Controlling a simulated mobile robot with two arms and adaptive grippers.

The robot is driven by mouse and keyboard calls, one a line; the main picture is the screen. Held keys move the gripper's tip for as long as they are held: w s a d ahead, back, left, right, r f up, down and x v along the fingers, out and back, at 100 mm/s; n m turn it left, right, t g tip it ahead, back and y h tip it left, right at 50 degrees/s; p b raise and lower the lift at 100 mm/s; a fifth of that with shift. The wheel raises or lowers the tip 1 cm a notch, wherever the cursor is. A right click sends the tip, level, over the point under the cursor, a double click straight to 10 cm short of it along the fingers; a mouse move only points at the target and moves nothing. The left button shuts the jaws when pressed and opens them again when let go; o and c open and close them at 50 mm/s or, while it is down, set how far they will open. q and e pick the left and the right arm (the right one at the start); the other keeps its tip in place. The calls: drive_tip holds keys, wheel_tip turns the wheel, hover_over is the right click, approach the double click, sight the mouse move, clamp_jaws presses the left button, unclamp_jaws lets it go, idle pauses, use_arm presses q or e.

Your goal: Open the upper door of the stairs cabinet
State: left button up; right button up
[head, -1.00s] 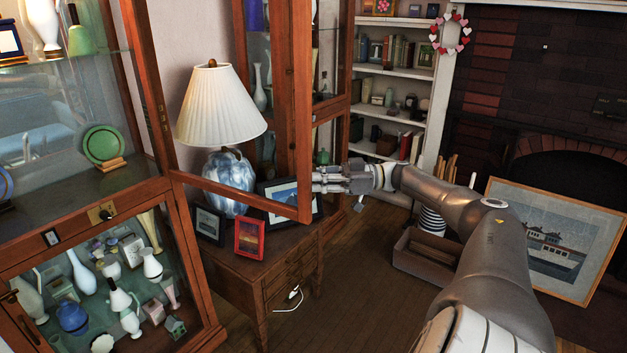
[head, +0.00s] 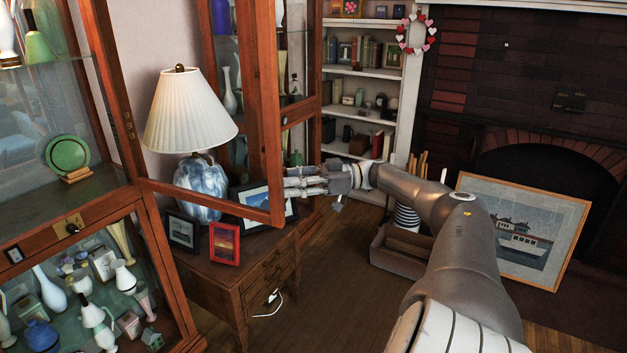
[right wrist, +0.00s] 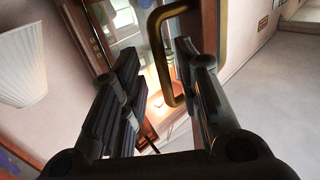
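The stairs cabinet (head: 85,205) is the tall wood and glass cabinet at the left of the head view. Its upper door (head: 262,110) stands swung out wide, its glass in front of the lamp. My right gripper (head: 290,182) is at the door's free edge, near its lower corner. In the right wrist view its two fingers (right wrist: 155,85) are apart, and the brass loop handle (right wrist: 163,62) is at the right finger. I cannot tell whether finger and handle touch. The lower glass door (head: 85,285) is closed. My left gripper is out of view.
A lamp (head: 190,115) and framed pictures, one red-framed (head: 225,243), stand on a wooden side table (head: 215,275) behind the door. A box (head: 398,255) and a large framed picture (head: 525,230) are on the right. Floor (head: 310,285) between is clear.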

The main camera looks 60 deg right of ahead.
drive_tip(key=v, duration=1)
drive_tip(key=shift+d, duration=0.15)
drive_tip(key=shift+s, duration=0.25)
idle(0.4)
